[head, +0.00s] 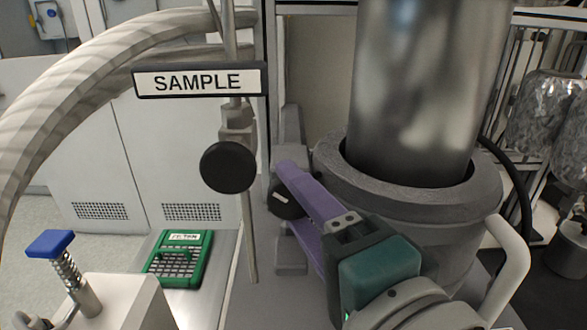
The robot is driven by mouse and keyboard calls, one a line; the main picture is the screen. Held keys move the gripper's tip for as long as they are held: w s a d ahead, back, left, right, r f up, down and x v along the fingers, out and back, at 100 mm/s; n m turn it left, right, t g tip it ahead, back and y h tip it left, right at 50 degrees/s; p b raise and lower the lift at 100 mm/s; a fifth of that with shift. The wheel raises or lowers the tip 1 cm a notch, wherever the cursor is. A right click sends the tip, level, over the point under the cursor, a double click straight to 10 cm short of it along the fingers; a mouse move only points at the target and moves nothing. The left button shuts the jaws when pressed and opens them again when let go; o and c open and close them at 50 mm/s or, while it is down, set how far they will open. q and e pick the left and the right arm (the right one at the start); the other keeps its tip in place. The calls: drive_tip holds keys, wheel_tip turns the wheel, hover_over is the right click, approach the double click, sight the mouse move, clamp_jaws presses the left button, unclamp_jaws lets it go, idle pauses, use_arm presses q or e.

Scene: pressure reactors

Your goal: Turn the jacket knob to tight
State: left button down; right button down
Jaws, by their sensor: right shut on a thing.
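A black knob (279,205) with a small white mark sits at the left side of the grey reactor jacket (405,200). My right gripper (287,194) comes in from the lower right. Its purple fingers are shut on this knob, which is partly hidden behind them. No label for this knob shows, and I cannot read its tight position. My left gripper is not in view.
A SAMPLE sign (199,81) hangs left of the reactor, above another round black knob (228,167) on a thin upright rod. A white handle (508,265) stands right of my gripper. A green rack (180,258) and a blue-topped plunger (50,244) are lower left.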

drive_tip(key=m+b, duration=0.1)
drive_tip(key=m, duration=0.1)
drive_tip(key=shift+f+m+t+b, duration=0.35)
drive_tip(key=shift+m+t+b, duration=0.05)
drive_tip(key=m+t+b, duration=0.1)
drive_tip(key=m+b, duration=0.1)
drive_tip(key=shift+f+m, duration=0.15)
drive_tip(key=shift+m, duration=0.15)
drive_tip(key=m+t+b, duration=0.1)
drive_tip(key=m+b, duration=0.2)
drive_tip(key=shift+m, duration=0.3)
drive_tip(key=shift+a+m+t+h+b, duration=0.1)
drive_tip(key=shift+m+t+h+b, duration=0.3)
drive_tip(key=shift+m+t+b, duration=0.45)
drive_tip(key=shift+m, duration=0.45)
drive_tip(key=c, duration=0.5)
unclamp_jaws()
drive_tip(key=shift+s, duration=0.1)
